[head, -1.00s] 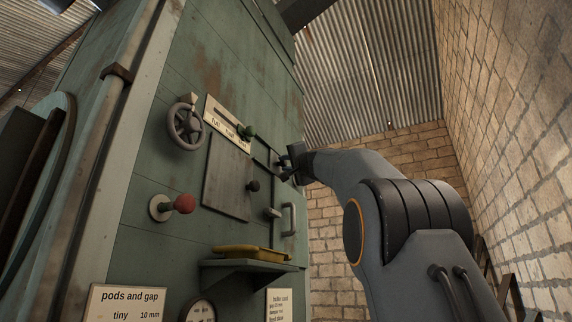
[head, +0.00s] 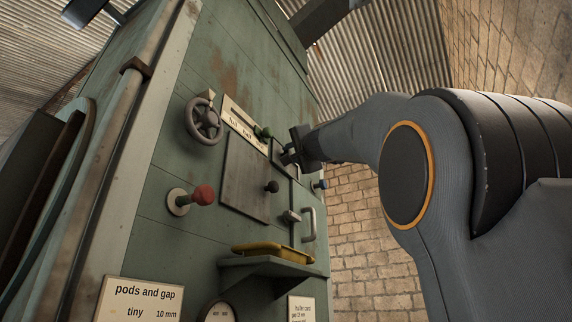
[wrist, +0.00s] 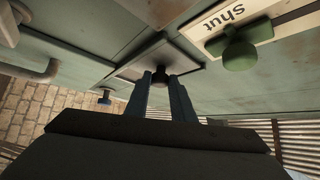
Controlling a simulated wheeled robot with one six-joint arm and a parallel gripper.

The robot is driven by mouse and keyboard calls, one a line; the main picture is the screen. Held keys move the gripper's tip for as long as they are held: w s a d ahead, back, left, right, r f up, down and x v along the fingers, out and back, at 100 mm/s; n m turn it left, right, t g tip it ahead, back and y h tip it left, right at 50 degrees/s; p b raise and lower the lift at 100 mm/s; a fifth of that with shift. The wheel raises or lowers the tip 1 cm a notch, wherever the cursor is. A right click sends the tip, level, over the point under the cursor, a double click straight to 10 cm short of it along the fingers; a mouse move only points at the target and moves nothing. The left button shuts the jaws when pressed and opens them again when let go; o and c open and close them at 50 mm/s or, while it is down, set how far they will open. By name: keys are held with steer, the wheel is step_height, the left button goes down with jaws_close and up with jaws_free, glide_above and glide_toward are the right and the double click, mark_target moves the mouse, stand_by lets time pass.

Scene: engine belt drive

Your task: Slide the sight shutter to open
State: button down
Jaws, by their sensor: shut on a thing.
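My gripper (head: 290,153) is at the upper right of the green machine front. In the wrist view, my gripper's two fingers (wrist: 161,90) are closed around a dark knob (wrist: 159,77). The knob stands on a small grey-green plate, the sight shutter (wrist: 143,66), in a dark frame. In the head view my gripper and arm hide most of this knob, and the dark frame shows around them. I cannot tell how far the opening is uncovered.
A green knob (head: 263,132) on a Full-to-Shut label plate (head: 240,126) is close by. A blue knob (head: 320,184), a grey handle (head: 309,224), a dark-knobbed plate (head: 246,178), a red knob (head: 202,195), a handwheel (head: 204,121) and a shelf with a yellow tray (head: 272,252) are around.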

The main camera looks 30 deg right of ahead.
steer(key=shift+a, duration=0.15)
steer(key=c, duration=1.9)
jaws_free()
steer(key=o, duration=0.4)
steer(key=shift+s+a, duration=0.15)
steer(key=shift+s+f, duration=0.2)
steer(key=shift+b+v, duration=2.5)
steer(key=shift+v, duration=1.05)
